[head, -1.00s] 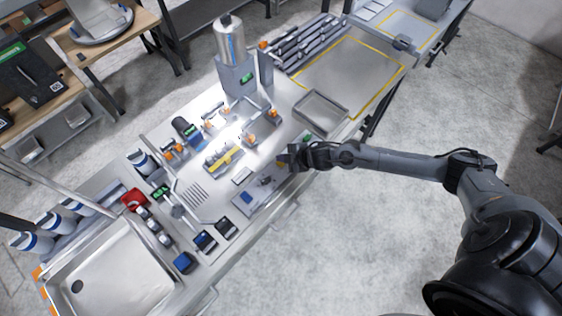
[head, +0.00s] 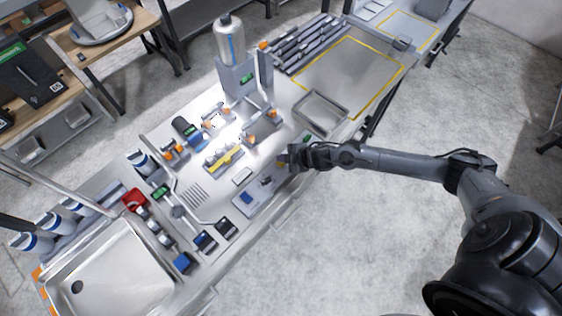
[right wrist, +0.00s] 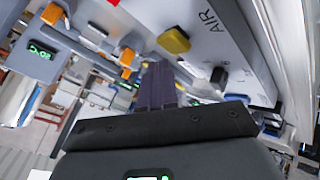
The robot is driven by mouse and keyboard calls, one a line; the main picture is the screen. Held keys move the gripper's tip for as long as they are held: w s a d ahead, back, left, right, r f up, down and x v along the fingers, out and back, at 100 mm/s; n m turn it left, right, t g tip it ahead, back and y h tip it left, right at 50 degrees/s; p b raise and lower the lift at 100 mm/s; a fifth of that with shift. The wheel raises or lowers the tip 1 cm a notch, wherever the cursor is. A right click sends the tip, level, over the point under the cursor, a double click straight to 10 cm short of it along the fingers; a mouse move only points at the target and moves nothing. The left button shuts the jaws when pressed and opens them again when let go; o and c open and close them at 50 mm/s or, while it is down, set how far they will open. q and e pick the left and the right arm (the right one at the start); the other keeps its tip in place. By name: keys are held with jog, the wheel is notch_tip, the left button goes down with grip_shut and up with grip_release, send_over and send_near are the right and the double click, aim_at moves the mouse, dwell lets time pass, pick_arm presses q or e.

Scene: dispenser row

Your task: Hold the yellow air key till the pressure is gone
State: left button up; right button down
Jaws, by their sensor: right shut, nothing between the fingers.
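The yellow air key (right wrist: 175,40) shows in the right wrist view as a small yellow block on a pale panel, beside the printed letters AIR. My right gripper (right wrist: 157,66) has its dark fingers together with nothing between them. Its tips appear just below the key in that view; I cannot tell whether they touch it or whether it is pressed in. In the head view my right gripper (head: 283,160) is low over the front edge of the bench, and its tip hides much of the key area. I see no readable pressure reading. My left gripper is not in view.
A black knob (right wrist: 218,75) sits near the key. Orange-tipped fittings (head: 262,120) and a yellow bar (head: 227,159) stand on the bench left of my gripper. A shallow tray (head: 320,112) lies behind it. The floor in front is clear.

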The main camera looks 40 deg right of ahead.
dwell(0.5)
jog(key=shift+f, duration=0.15)
jog(key=shift+f, duration=0.25)
jog(key=shift+f+b, duration=0.3)
dwell(0.6)
jog(key=shift+f, duration=0.3)
dwell(1.9)
